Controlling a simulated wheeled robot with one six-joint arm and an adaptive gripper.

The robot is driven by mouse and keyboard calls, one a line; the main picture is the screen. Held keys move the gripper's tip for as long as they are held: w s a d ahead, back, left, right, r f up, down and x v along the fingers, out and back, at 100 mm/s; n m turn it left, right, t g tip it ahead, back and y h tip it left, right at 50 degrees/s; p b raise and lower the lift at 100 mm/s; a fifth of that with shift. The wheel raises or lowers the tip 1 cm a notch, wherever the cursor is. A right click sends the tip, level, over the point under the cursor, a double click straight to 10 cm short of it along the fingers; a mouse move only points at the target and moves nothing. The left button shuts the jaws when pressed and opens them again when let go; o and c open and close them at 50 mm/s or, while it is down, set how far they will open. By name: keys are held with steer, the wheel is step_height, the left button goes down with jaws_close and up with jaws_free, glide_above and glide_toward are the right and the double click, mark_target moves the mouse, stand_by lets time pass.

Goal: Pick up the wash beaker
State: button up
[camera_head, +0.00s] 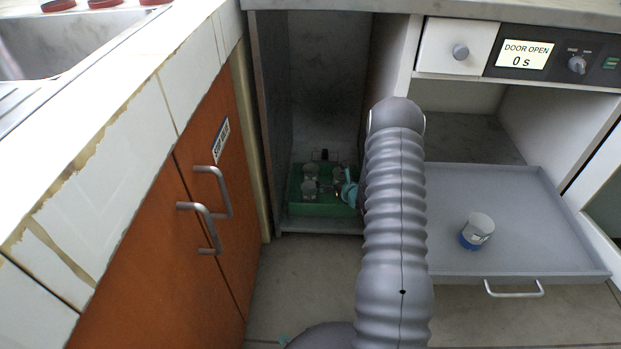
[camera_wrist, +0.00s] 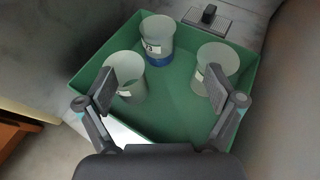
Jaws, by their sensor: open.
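A green tray (camera_wrist: 92,66) holds three clear beakers. One with a blue base and a dark mark (camera_wrist: 157,46) stands at the back; a left beaker (camera_wrist: 126,82) and a right beaker (camera_wrist: 203,82) have white labels. I cannot tell which is the wash beaker. My gripper (camera_wrist: 166,93) is open and empty above the tray's near part, its fingers apart and overlapping the left and right beakers in the wrist view. In the head view the tray (camera_head: 325,209) sits low in the open compartment, and my arm hides part of it.
A beaker with a blue base (camera_head: 477,231) stands on a grey pull-out tray (camera_head: 540,262) at the right. The compartment's side walls are close around the green tray. Orange cabinet doors (camera_head: 170,260) are at the left. A panel (camera_head: 523,54) reads "DOOR OPEN 0 s".

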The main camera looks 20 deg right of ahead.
mark_target(313, 171)
steer(key=b+x, duration=0.1)
steer(key=x, duration=0.7)
steer(key=shift+w+d+f, duration=0.1)
steer(key=shift+w+f, duration=0.05)
steer(key=shift+w, duration=0.1)
steer(key=x, duration=0.2)
steer(key=a+x, duration=0.1)
steer(key=x, duration=0.1)
steer(key=shift+s+d+f, duration=0.1)
steer(key=shift+s+f, duration=0.05)
steer(key=shift+f, duration=0.05)
steer(key=shift+w+f+b, duration=0.2)
steer(key=shift+w+b, duration=0.1)
steer(key=shift+w, duration=0.3)
steer(key=c, duration=1.3)
steer(key=shift+o, duration=0.2)
